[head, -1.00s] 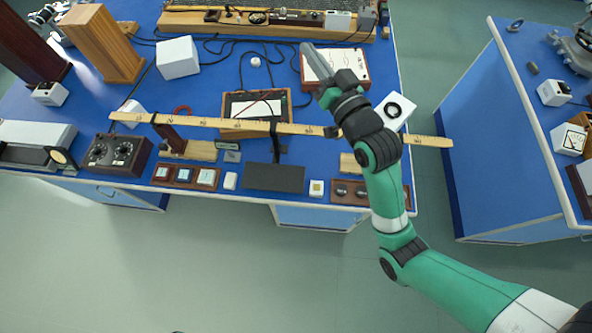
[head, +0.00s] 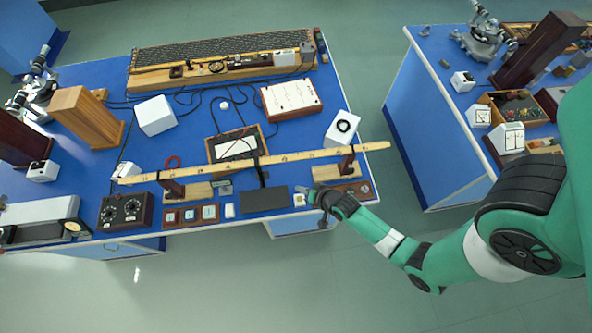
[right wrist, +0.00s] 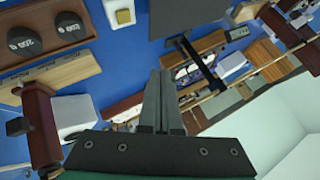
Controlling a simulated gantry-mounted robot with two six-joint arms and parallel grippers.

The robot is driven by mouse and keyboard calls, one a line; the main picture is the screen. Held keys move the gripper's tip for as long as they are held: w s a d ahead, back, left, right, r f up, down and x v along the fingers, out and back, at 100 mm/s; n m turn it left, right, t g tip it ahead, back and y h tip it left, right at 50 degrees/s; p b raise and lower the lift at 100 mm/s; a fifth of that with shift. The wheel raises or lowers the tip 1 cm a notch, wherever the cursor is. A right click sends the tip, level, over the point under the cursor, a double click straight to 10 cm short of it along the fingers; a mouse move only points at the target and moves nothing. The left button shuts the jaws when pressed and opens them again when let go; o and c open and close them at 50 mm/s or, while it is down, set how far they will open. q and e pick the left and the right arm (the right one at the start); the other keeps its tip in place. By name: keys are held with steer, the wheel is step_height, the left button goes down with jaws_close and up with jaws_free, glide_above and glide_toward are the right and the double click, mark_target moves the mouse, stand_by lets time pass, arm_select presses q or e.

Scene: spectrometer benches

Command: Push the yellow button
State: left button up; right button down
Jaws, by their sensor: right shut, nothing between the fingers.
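The yellow button (head: 299,200) is a small pale square block with a yellowish top, near the bench's front edge, right of a dark flat plate. In the right wrist view the yellow button (right wrist: 123,16) shows at the top, in its white surround. My right gripper (head: 312,196) is just right of the button in the head view, its tip very near it; whether they touch cannot be told there. In the right wrist view the gripper (right wrist: 161,74) is shut and empty, its fingers apart in the picture from the button. My left gripper is not in view.
A long wooden ruler (head: 290,157) on stands spans the bench just behind the button. A second bench (head: 420,130) stands right, across a gap.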

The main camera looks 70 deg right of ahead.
mark_target(300, 199)
steer(key=shift+f, duration=0.1)
step_height(300, 199, down, 8)
steer(key=b, duration=0.8)
steer(key=shift+f, duration=0.3)
stand_by(1.5)
steer(key=shift+f+b, duration=0.4)
steer(key=shift+b, duration=0.1)
steer(key=shift+f+b, duration=0.35)
steer(key=shift+f, duration=0.15)
stand_by(0.3)
steer(key=shift+r, duration=0.1)
steer(key=shift+r+p, duration=0.85)
steer(key=shift+p, duration=0.1)
